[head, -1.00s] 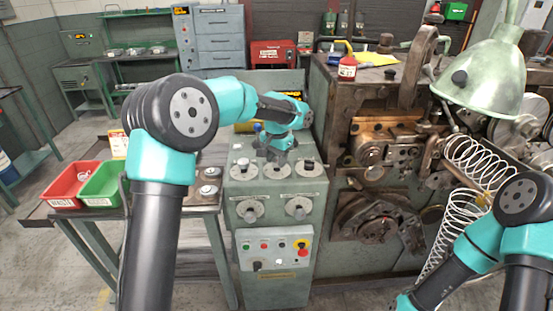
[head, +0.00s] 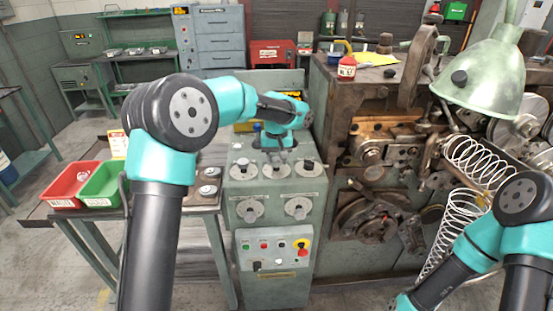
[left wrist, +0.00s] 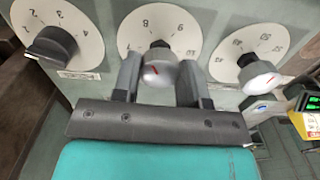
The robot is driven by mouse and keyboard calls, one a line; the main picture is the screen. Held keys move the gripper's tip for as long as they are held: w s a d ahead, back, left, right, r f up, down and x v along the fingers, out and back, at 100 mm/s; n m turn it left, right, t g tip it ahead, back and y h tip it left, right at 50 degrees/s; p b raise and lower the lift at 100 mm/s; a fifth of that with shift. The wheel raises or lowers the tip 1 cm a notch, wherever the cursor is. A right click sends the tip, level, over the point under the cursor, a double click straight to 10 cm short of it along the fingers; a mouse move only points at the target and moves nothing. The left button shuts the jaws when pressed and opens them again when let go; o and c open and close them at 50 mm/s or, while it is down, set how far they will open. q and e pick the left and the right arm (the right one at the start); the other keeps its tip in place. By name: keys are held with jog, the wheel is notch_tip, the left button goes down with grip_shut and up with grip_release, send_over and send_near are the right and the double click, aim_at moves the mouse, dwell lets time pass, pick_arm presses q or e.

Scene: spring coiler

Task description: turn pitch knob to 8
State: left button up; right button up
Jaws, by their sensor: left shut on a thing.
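The control panel (head: 275,215) has three dials in its top row. In the left wrist view the middle dial (left wrist: 135,30) has printed numbers, with an 8 near its top. Its pale knob (left wrist: 158,68) carries a red mark; which number the mark points to I cannot tell. My left gripper (left wrist: 160,82) has one finger on each side of this knob and is shut on it. In the head view my left gripper (head: 274,153) is over the middle dial and hides its knob. My right gripper is out of view; only parts of my right arm show at lower right.
A black knob (left wrist: 52,45) sits on the left dial and a pale knob (left wrist: 258,75) on the right dial, both close to my fingers. Two lower dials and a button box (head: 273,250) are below. The coiler machine (head: 385,170) stands to the right.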

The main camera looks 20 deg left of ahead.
aim_at(277, 160)
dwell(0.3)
pick_arm(q)
jog(key=o, duration=0.9)
jog(key=shift+r, duration=0.1)
notch_tip(277, 160, up, 17)
jog(key=shift+r, duration=0.15)
